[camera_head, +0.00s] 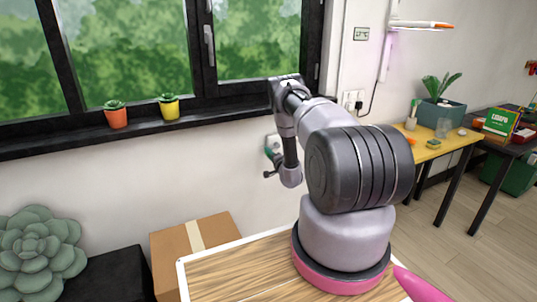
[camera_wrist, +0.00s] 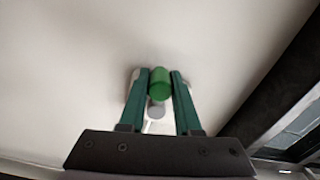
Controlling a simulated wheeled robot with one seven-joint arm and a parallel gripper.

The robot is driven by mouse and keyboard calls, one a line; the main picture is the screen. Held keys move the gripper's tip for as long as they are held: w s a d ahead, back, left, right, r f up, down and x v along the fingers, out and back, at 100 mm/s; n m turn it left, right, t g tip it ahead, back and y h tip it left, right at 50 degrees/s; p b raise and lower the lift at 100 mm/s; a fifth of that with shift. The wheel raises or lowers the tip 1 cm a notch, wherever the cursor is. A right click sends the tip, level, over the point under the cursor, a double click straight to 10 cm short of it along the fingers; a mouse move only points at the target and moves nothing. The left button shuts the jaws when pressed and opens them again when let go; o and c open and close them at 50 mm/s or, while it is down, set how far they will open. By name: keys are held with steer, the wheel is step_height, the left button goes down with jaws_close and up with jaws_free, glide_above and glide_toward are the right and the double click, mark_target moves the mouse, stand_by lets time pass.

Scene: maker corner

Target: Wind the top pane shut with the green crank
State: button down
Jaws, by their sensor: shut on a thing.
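The green crank's handle (camera_wrist: 160,84) is a short green cylinder in the wrist view, in front of the pale wall. My gripper (camera_wrist: 159,75) has two dark green fingers, one on each side of the handle, shut on it. A grey round part shows just below the handle between the fingers. In the head view my arm reaches the wall below the window sill and largely hides the crank area. The window (camera_head: 150,50) has dark frames and shows greenery outside. The top pane cannot be made out, so its position is unclear.
An orange pot (camera_head: 116,118) and a yellow pot (camera_head: 170,109) stand on the dark sill (camera_head: 60,141). A cardboard box (camera_head: 190,245) and a large succulent (camera_head: 38,250) are below. A yellow table (camera_head: 435,143) with a plant stands at right. Wooden floor there is open.

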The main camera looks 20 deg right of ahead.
steer(key=shift+f, duration=0.1)
steer(key=c, duration=0.6)
jaws_free()
steer(key=shift+s, duration=0.1)
steer(key=s, duration=1)
steer(key=shift+s+d, duration=0.2)
steer(key=shift+s, duration=0.15)
